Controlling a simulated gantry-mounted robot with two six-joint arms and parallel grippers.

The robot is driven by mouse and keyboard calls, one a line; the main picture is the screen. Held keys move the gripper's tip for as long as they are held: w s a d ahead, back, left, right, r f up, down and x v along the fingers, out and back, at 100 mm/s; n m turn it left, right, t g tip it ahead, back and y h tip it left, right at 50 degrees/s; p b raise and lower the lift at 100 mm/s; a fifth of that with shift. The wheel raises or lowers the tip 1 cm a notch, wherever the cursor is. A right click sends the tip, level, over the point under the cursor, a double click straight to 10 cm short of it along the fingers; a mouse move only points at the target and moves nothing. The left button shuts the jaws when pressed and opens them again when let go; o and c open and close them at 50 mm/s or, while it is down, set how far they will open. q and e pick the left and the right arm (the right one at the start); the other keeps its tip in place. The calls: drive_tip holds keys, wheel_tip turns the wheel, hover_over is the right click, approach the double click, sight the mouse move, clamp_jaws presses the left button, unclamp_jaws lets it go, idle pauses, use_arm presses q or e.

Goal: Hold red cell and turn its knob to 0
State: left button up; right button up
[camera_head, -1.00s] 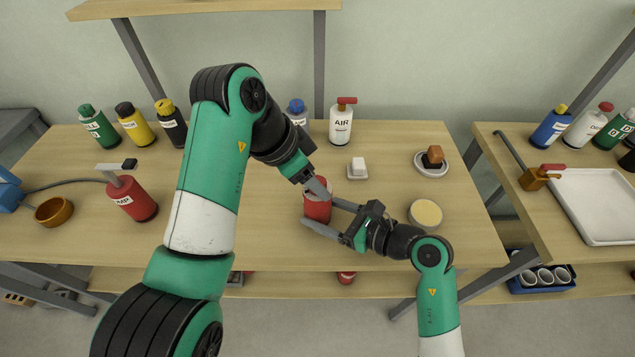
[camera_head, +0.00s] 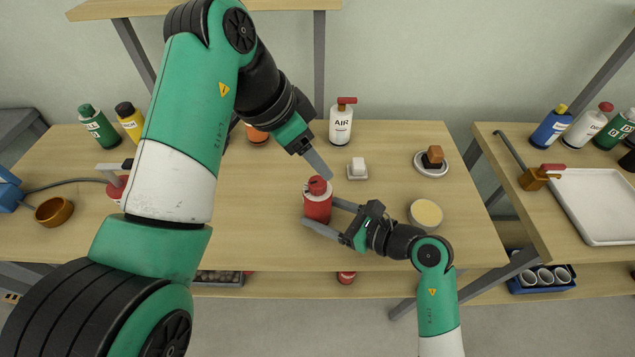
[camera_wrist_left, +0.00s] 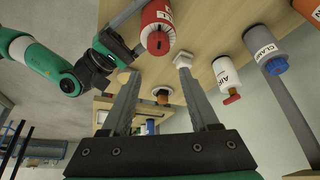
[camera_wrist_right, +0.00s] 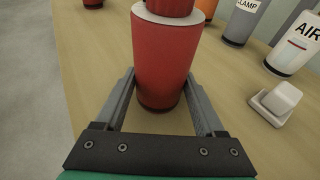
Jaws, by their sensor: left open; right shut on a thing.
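The red cell (camera_head: 317,208) stands upright on the wooden table in the head view, with a red knob (camera_head: 317,185) on its white top. My right gripper (camera_head: 320,213) is shut on the cell's body, one finger on each side; the right wrist view also shows the cell (camera_wrist_right: 165,60) between its fingers. My left gripper (camera_head: 318,167) is open and empty, just above and behind the knob, apart from it. In the left wrist view, the knob (camera_wrist_left: 158,42) lies beyond the open fingers. I cannot read the knob's setting.
A small white block on a dish (camera_head: 357,168) and a white AIR bottle (camera_head: 341,125) stand behind the cell. A round cream-topped dish (camera_head: 425,214) is to the right, near my right wrist. An orange container (camera_head: 257,135) stands behind my left arm.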

use_arm(q)
drive_tip(key=shift+o, duration=0.5)
drive_tip(key=shift+w+d, duration=0.1)
drive_tip(key=w+d+r+m+t+h, duration=0.3)
drive_tip(key=d+r+h, duration=0.3)
drive_tip(key=r, duration=0.3)
drive_tip(key=t+h, duration=0.3)
drive_tip(key=h, duration=0.3)
hover_over(310, 188)
drive_tip(key=s+a, duration=0.2)
drive_tip(key=s, duration=0.2)
wheel_tip(310, 188, down, 8)
drive_tip(key=s+a+f+n+t+y, duration=0.2)
drive_tip(key=a+f+n, duration=0.2)
drive_tip(key=a+f, duration=0.4)
drive_tip(key=x, duration=0.9)
drive_tip(key=s+x, duration=0.1)
drive_tip(key=x, duration=0.3)
drive_tip(key=shift+w+d+f, duration=0.15)
drive_tip(key=shift+d+f, duration=0.25)
drive_tip(key=shift+d, duration=0.05)
drive_tip(key=shift+c, duration=0.2)
drive_tip(key=shift+g, duration=0.3)
clamp_jaws()
